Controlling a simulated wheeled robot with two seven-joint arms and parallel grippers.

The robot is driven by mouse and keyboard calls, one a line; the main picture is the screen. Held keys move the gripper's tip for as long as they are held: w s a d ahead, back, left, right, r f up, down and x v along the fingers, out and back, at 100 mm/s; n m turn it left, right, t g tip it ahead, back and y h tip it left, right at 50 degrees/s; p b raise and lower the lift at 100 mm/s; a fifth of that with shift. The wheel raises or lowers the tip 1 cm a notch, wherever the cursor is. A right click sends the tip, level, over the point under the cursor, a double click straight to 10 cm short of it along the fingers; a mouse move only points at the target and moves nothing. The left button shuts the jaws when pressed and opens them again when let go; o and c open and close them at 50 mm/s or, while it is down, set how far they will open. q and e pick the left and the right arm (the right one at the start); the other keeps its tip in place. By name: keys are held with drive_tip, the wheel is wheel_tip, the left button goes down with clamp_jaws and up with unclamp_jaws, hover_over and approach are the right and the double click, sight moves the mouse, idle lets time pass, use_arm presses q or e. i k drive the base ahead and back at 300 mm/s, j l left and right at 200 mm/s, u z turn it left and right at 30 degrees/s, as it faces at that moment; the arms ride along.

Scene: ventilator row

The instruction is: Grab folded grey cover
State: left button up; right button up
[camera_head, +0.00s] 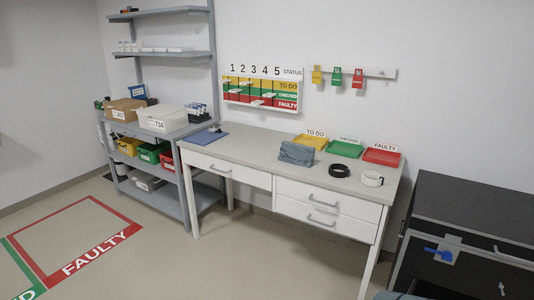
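A folded blue-grey cloth-like item (296,154), which looks like the folded grey cover, rests on the long work table (240,152), right of the middle. It stands just in front of the yellow tray. Neither of my grippers shows in the head view.
Yellow (312,142), green (344,149) and red (382,157) trays line the table's back right. A black ring (339,171) and a white ring (372,179) lie in front. A blue pad (203,137) lies at left. A dark cabinet (470,225) stands right; floor at front left is clear.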

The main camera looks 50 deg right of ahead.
sight(291, 152)
drive_tip(key=i+z, duration=0.35)
drive_tip(key=i, duration=0.25)
drive_tip(key=i+j+z, duration=0.4)
drive_tip(key=i, duration=0.2)
drive_tip(key=i+l+z, duration=0.2)
drive_tip(key=z, duration=0.2)
drive_tip(key=i+z, duration=0.75)
drive_tip(key=i+j+z, duration=0.1)
drive_tip(key=i+z, duration=0.55)
drive_tip(key=i+j+z, duration=0.2)
drive_tip(key=i, duration=0.25)
